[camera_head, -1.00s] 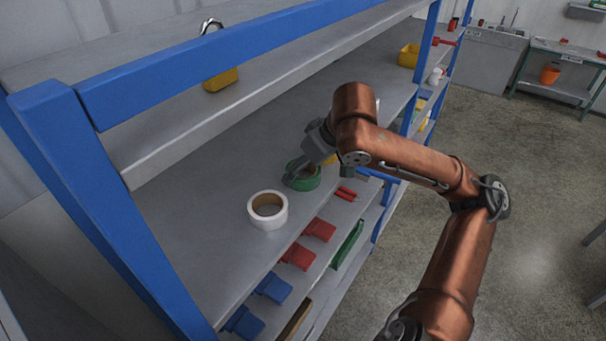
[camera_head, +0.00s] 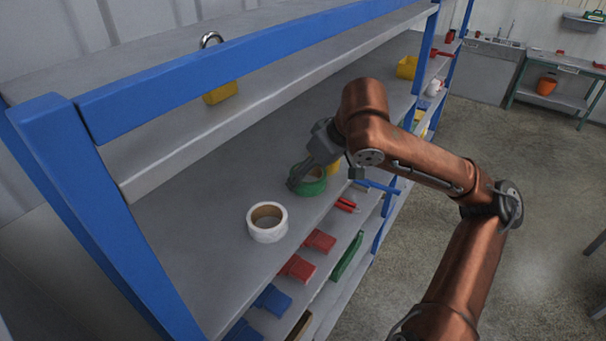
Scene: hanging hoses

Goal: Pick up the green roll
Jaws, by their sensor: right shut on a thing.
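The green roll (camera_head: 314,187) is on the grey shelf, behind and to the right of the white roll, in the head view. My right gripper (camera_head: 296,182) comes down on it from above and is shut on the left part of its ring wall. The gripper hides part of the roll, and I cannot tell whether the roll touches the shelf. My left gripper is not in view.
A white roll (camera_head: 267,232) stands close by on the shelf (camera_head: 200,245). A yellow thing (camera_head: 334,168) is just behind the green roll. The blue rack beam (camera_head: 230,62) and upper shelf are at left.

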